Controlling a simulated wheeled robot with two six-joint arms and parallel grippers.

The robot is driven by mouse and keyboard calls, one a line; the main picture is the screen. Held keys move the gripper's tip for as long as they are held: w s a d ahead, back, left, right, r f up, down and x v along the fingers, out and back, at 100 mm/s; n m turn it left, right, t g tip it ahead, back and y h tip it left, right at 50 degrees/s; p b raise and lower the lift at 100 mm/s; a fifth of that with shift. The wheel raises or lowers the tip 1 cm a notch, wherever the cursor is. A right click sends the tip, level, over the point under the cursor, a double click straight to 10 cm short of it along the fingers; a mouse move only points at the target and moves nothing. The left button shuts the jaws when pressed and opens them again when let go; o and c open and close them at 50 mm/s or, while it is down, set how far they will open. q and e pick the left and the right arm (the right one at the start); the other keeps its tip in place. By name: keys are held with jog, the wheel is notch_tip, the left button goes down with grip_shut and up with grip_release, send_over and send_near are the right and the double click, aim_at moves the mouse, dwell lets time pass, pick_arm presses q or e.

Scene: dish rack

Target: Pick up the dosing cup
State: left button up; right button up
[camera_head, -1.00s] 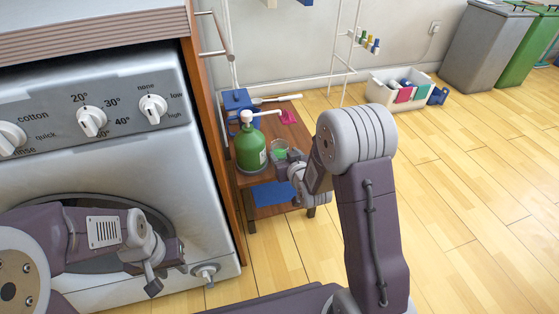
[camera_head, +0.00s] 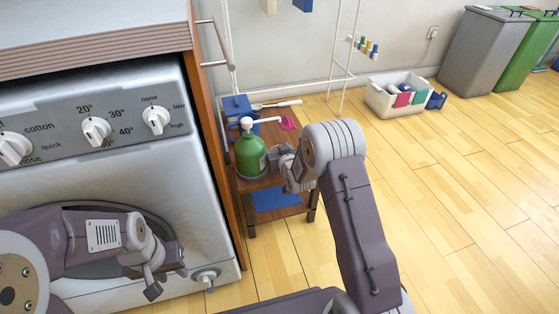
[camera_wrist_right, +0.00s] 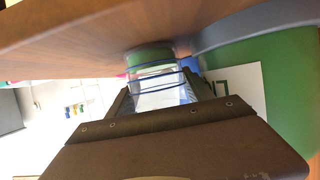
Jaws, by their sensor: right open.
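The dosing cup is a small clear cup with green at its base. In the right wrist view the dosing cup (camera_wrist_right: 157,82) shows upside down against the wooden shelf top, between the fingers of my right gripper (camera_wrist_right: 165,92). The jaws are open around it; I cannot tell whether they touch it. In the head view my right gripper (camera_head: 274,158) is beside the green bottle (camera_head: 250,152) and hides the cup. My left gripper (camera_head: 168,268) hangs in front of the washing machine door, away from the cup; its jaw opening is unclear.
The green pump bottle stands close to my right gripper, left of it. A blue box (camera_head: 237,106), a white brush (camera_head: 276,104) and a pink item (camera_head: 288,122) lie at the back of the wooden shelf (camera_head: 276,212). The washing machine (camera_head: 120,175) is at left.

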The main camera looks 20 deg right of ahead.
jog(key=c, duration=1.2)
